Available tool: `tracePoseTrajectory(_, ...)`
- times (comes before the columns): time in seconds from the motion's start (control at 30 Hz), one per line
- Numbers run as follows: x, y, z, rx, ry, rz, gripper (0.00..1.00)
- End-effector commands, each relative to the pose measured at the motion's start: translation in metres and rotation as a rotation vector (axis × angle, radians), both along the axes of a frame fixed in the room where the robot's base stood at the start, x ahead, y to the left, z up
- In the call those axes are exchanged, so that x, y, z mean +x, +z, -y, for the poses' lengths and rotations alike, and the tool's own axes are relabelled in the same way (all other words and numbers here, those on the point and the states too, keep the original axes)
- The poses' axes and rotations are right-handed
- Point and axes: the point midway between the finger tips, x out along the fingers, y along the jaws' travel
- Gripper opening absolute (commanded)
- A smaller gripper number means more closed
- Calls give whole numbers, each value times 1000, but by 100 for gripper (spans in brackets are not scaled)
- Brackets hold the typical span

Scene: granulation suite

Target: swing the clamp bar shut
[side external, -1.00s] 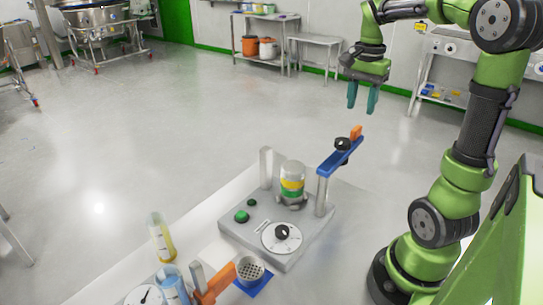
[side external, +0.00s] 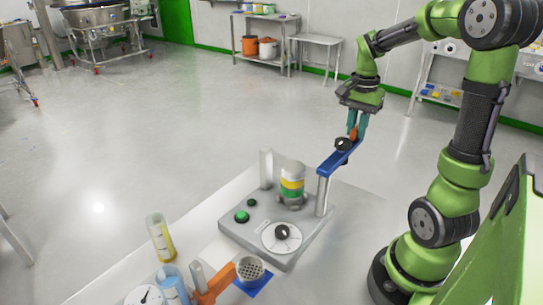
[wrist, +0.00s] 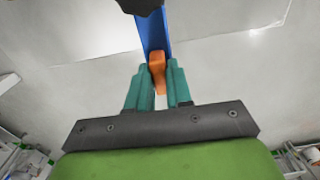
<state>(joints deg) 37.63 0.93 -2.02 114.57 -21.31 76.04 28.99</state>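The blue clamp bar (side external: 338,160) is swung out to the back right from the top of a grey post (side external: 322,196), away from the opposite slotted post (side external: 266,170). It carries a black knob (side external: 343,144) and an orange end tab (side external: 354,133). My gripper (side external: 356,128) points down at the tab, with its teal fingers either side of it. In the wrist view the tab (wrist: 157,72) fills the narrow gap between the fingers, which look closed on it. A jar with yellow and green bands (side external: 291,184) stands upright between the posts.
The grey base plate (side external: 285,263) carries a white dial (side external: 281,238) and green buttons (side external: 241,216). In front are a yellow-liquid cylinder (side external: 160,240), a blue-liquid cylinder (side external: 173,288) and an orange clamp holding a perforated cup (side external: 250,270). Space above the jar is clear.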

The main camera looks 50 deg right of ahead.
Motion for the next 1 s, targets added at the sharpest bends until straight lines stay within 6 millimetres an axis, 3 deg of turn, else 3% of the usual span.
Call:
tracePoseTrajectory(0.07, 0, 0, 0, 0, 0, -1, 0)
tracePoseTrajectory(0.57, 4, -2, 0, 3, 24, -4, 0)
tracePoseTrajectory(0.77, 18, -2, -1, 3, 114, -5, 0)
tracePoseTrajectory(1.0, 48, -3, -8, 4, 311, -6, 0)
